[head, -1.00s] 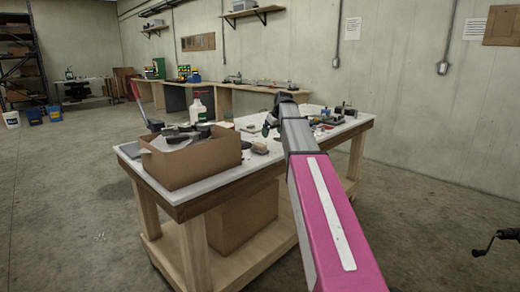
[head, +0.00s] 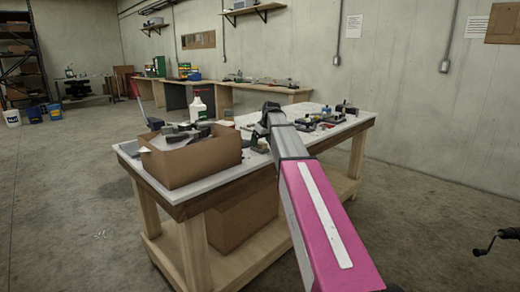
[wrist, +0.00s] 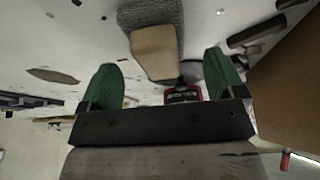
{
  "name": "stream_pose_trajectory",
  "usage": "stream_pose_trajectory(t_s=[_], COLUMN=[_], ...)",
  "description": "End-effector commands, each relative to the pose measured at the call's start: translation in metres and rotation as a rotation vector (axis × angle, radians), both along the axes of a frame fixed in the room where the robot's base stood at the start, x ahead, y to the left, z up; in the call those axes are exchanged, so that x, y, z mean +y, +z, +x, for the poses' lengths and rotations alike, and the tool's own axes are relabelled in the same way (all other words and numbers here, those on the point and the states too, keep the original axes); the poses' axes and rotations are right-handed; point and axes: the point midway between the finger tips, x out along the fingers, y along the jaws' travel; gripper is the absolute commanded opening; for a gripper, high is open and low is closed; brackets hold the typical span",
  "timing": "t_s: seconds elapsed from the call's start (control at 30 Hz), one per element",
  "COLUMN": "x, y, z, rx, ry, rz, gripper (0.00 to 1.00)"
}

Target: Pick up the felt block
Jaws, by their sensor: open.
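The felt block (wrist: 157,52), tan with a dark grey felt part, lies on the white tabletop (wrist: 60,50) in the wrist view. It shows between and beyond my gripper's fingertips. My gripper (wrist: 164,72) is open, its two green fingers wide apart with nothing held. In the head view my gripper is over the table beside the cardboard box, mostly hidden by my arm. The felt block (head: 260,147) shows only as a small tan shape there, partly covered.
An open cardboard box (head: 193,163) full of dark items stands left of my gripper; its wall (wrist: 290,75) is at right in the wrist view. A white bottle (head: 197,104) stands behind it. Several small tools lie on the table's right part.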

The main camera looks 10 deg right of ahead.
Motion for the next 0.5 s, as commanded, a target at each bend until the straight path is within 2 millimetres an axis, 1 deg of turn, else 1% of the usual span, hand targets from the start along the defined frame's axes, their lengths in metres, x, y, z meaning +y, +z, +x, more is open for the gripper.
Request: stream_pose_trajectory(t_s=[0.03, 0.1, 0.2, 0.43, 0.47, 0.5], x=[0.002, 0.004, 0.006, 0.006, 0.006, 0.006], y=[-0.008, -0.016, -0.026, -0.028, -0.028, -0.028], z=[0.005, 0.008, 0.011, 0.011, 0.011, 0.011], rx=[0.002, 0.0, 0.001, 0.0, 0.0, 0.0], ry=[0.0, 0.0, -0.001, 0.0, 0.0, 0.0], rz=[0.0, 0.0, 0.0, 0.0, 0.0, 0.0], gripper=[0.88, 0.88, 0.88, 0.88, 0.82, 0.69])
